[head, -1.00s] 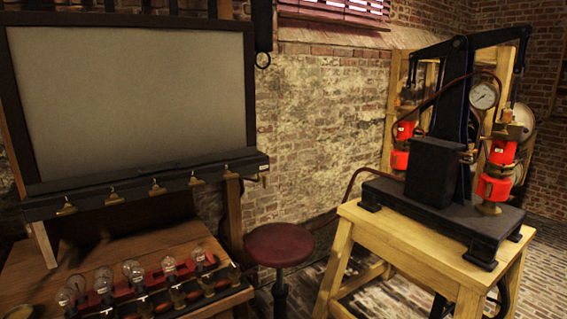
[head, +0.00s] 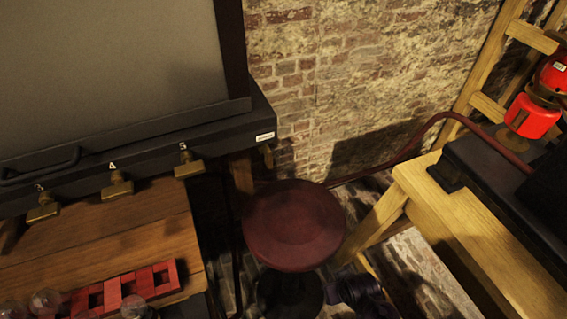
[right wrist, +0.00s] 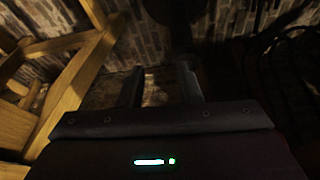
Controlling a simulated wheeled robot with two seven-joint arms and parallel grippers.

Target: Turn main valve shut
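I cannot pick out a valve marked as the main one. Brass taps numbered 3 (head: 43,208), 4 (head: 117,186) and 5 (head: 188,164) hang along the front of a dark rail (head: 215,129) in the head view. A dark red hose (head: 400,153) runs along the wall to the black base on the right bench. My right gripper (right wrist: 160,88) shows in the right wrist view with its two dark fingers apart and nothing seen between them, above dim brick floor. My left gripper is in neither current view.
A round dark red stool (head: 293,224) stands between the wooden table (head: 150,228) and the pale wooden bench (head: 455,225). Glass bulbs and a red rack (head: 125,287) are at lower left. Red cylinders (head: 531,117) stand at right. A dark bundle (head: 360,293) lies beside the stool.

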